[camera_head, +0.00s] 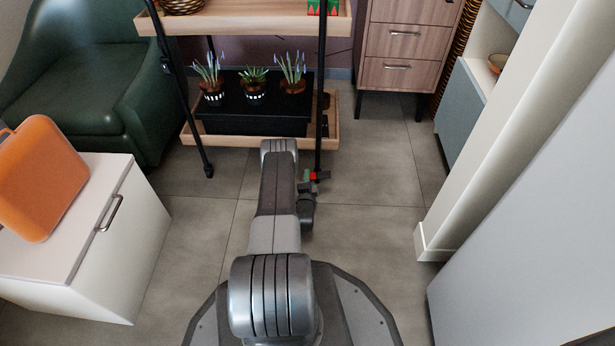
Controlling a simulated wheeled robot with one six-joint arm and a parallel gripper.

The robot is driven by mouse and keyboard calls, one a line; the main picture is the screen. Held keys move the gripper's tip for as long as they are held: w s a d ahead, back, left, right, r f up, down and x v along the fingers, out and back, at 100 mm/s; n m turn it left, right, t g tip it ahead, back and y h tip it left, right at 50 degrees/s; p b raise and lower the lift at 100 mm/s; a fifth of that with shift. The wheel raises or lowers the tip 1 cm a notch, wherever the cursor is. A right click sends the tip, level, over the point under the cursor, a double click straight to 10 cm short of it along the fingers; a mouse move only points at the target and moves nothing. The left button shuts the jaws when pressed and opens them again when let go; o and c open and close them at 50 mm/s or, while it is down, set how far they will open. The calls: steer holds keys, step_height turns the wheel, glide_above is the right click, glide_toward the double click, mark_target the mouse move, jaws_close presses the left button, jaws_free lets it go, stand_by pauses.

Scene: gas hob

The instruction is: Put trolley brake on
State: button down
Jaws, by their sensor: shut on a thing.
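The trolley (247,138) stands ahead of me, with wooden shelves on black posts. The trolley brake (319,175) shows as a small red piece with a bit of green at the foot of the front right post. My arm reaches forward over the floor, and my gripper (308,183) is at this brake, low down and just in front of the post. It is shut on the brake. The fingers are small and dark here, and the exact contact is partly hidden. The front left post (207,168) stands on the floor with no coloured piece visible.
A black planter (252,108) with potted flowers sits on the trolley's lower shelf. A green armchair (95,85) is at left, and a white cabinet (130,240) with an orange case (40,178) is nearer. A wooden drawer unit (405,48) stands behind right. Floor right of the gripper is clear.

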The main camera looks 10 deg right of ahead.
stand_by(0.4)
steer(key=c, duration=1.6)
jaws_free()
steer(key=shift+o, duration=0.2)
steer(key=v, duration=1.2)
steer(key=shift+s+a+f, duration=0.1)
steer(key=shift+s+f, duration=0.05)
steer(key=shift+s, duration=0.15)
steer(key=shift+s+a, duration=0.15)
steer(key=shift+s, duration=0.45)
steer(key=shift+w+r+p, duration=0.25)
steer(key=shift+w+p, duration=0.1)
steer(key=shift+w, duration=0.15)
steer(key=x, duration=1.1)
steer(key=shift+w+d+f, duration=0.25)
steer(key=shift+w, duration=0.05)
steer(key=shift+w+d+r+b, duration=0.15)
steer(key=shift+w+b, duration=0.2)
steer(key=shift+w, duration=0.25)
